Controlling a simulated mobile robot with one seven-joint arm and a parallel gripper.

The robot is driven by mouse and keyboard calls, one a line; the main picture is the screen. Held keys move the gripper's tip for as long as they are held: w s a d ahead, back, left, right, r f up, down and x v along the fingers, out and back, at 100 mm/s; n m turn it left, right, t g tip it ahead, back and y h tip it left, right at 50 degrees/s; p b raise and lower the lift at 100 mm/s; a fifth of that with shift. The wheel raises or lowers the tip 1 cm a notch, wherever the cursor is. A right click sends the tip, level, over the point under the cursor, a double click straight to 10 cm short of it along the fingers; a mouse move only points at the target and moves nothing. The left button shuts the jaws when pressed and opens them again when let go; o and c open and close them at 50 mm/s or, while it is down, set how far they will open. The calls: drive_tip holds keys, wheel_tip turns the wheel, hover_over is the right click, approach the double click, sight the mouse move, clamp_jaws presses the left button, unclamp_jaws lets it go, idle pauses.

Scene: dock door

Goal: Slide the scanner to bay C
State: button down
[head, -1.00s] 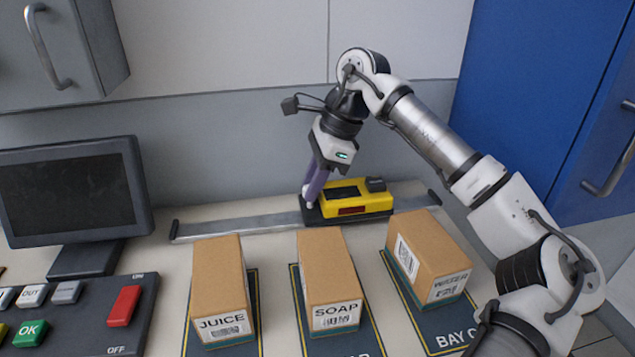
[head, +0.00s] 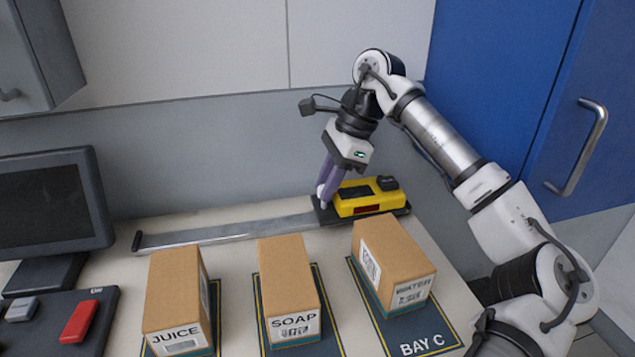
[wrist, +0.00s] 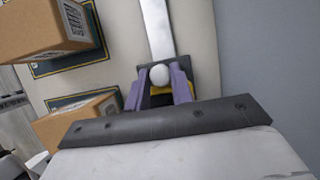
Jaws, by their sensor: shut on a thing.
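The yellow scanner (head: 368,198) sits on a dark carriage plate at the right end of the metal rail (head: 230,230). It stands behind the WATER box, roughly in line with bay C (head: 425,342). A white knob (wrist: 159,75) stands at the carriage's left end. My gripper (head: 327,198) comes down from above with its purple fingers shut on this knob. In the wrist view the fingers lie on both sides of the knob and hide most of the scanner. The rail's right end stop is not visible behind the scanner.
The JUICE box (head: 178,300), SOAP box (head: 288,290) and WATER box (head: 393,265) stand on dark mats in front of the rail. A monitor (head: 55,205) and button panel are at left. A blue cabinet (head: 500,110) stands at right. The rail's left stretch is free.

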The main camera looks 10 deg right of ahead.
sight(355, 190)
drive_tip(key=shift+d+r, duration=0.1)
drive_tip(key=shift+d, duration=0.05)
drive_tip(key=c, duration=1.2)
unclamp_jaws()
drive_tip(key=shift+d, duration=0.15)
drive_tip(key=shift+c, duration=0.2)
drive_tip(key=v, duration=1.3)
drive_tip(key=shift+r, duration=0.35)
